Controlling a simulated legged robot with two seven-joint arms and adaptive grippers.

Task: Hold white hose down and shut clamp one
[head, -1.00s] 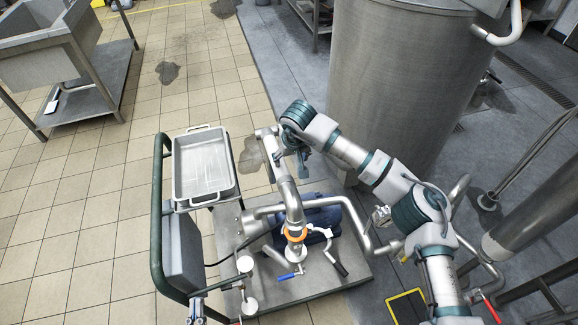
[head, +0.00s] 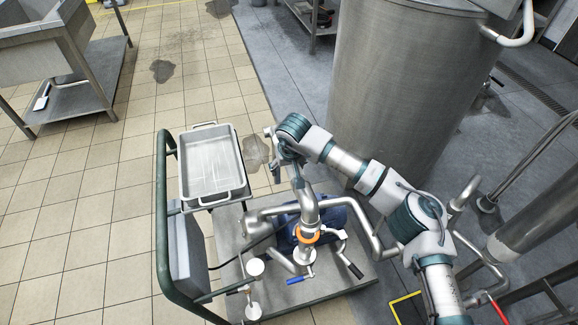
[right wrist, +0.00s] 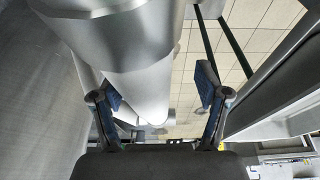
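A pale grey hose or pipe (head: 305,208) rises bent from the pump cart; I cannot tell for sure that it is the white hose. An orange ring (head: 306,235) sits around its lower joint, with a clamp lever with a black grip (head: 352,268) beside it. My right gripper (head: 286,166) is at the pipe's upper end, partly hidden by its own arm. In the right wrist view my right gripper (right wrist: 158,90) has its fingers apart, and a large pale cylinder (right wrist: 135,70) reaches between them, nearer the left finger. My left gripper is not in view.
The cart's steel deck (head: 335,288) carries a blue motor (head: 335,212) and a blue-handled valve (head: 300,277). A steel tray (head: 210,165) and green rail (head: 162,220) stand at its left. A large tank (head: 400,90) stands behind my right arm. Tiled floor at left is mostly clear.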

